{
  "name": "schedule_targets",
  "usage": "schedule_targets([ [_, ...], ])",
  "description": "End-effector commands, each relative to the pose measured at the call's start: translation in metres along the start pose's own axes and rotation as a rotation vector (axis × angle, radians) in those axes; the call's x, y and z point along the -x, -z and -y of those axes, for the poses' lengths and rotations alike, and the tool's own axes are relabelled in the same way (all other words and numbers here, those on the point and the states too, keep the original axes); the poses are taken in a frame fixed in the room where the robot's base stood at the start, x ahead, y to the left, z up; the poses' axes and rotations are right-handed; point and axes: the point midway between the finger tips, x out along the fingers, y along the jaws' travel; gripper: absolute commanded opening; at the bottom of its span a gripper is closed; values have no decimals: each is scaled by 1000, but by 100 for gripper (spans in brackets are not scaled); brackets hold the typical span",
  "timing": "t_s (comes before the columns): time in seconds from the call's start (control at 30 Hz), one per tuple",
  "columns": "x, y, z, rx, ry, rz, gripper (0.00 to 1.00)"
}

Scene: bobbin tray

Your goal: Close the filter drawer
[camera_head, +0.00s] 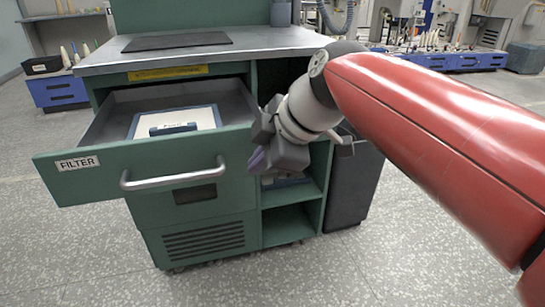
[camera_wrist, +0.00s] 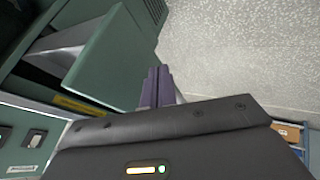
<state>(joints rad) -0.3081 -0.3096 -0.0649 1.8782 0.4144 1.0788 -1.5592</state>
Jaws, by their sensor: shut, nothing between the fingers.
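The filter drawer (camera_head: 95,178) is pulled out of the green cabinet (camera_head: 205,235) in the head view. Its front has a FILTER label (camera_head: 77,164) and a grey bar handle (camera_head: 175,178). A white filter panel (camera_head: 205,117) with a dark grip lies inside the drawer. The green drawer front also shows in the wrist view (camera_wrist: 118,55). My gripper (camera_head: 258,160) is beside the right end of the drawer front, with its purple fingers together and empty. The fingers show in the wrist view (camera_wrist: 157,88); whether they touch the drawer front I cannot tell.
A metal worktop (camera_head: 270,40) with a dark mat (camera_head: 178,41) is above the drawer. Open shelves (camera_head: 290,220) are at the cabinet's right, with a dark grey box (camera_head: 352,185) beside them. Speckled floor (camera_head: 60,250) in front of the cabinet is clear.

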Motion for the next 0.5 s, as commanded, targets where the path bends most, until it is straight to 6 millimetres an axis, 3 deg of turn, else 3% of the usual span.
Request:
schedule_targets([
  [0.2, -8, 0, -16, 0, 0, -1, 0],
  [0.5, -9, 0, -18, 0, 0, 0, 0],
])
